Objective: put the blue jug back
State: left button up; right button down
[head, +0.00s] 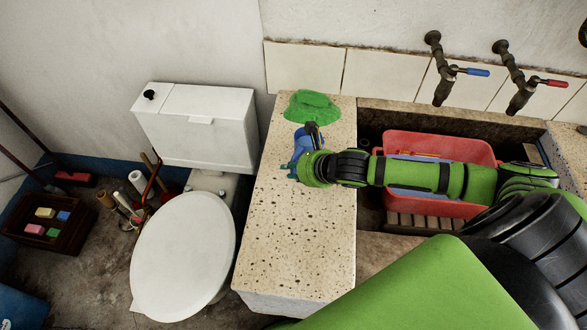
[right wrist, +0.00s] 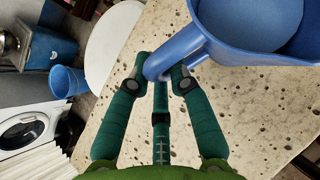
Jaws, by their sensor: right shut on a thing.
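The blue jug (head: 302,141) is at the stone ledge (head: 300,230), just in front of a bright green patch (head: 313,106). My right gripper (head: 290,167) is at the jug's near side, partly covering it. In the right wrist view, the teal fingers of my right gripper (right wrist: 161,72) are shut on the handle of the jug (right wrist: 215,40). The jug's open mouth shows at the top right, and its inside looks empty. Whether its base touches the ledge is hidden. My left gripper is not in view.
A stone trough right of the ledge holds a red basin (head: 440,143); two wall taps (head: 447,78) are above it. A white toilet (head: 185,255) stands left of the ledge. The ledge's near part is clear. A blue bucket (right wrist: 68,81) shows in the wrist view.

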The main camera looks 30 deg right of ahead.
jog(key=shift+w+f, duration=0.1)
jog(key=shift+f, duration=0.4)
jog(key=shift+f, duration=0.1)
jog(key=c, duration=1.1)
grip_release()
jog(key=shift+c, duration=0.2)
jog(key=v, duration=1.2)
jog(key=shift+b, duration=0.45)
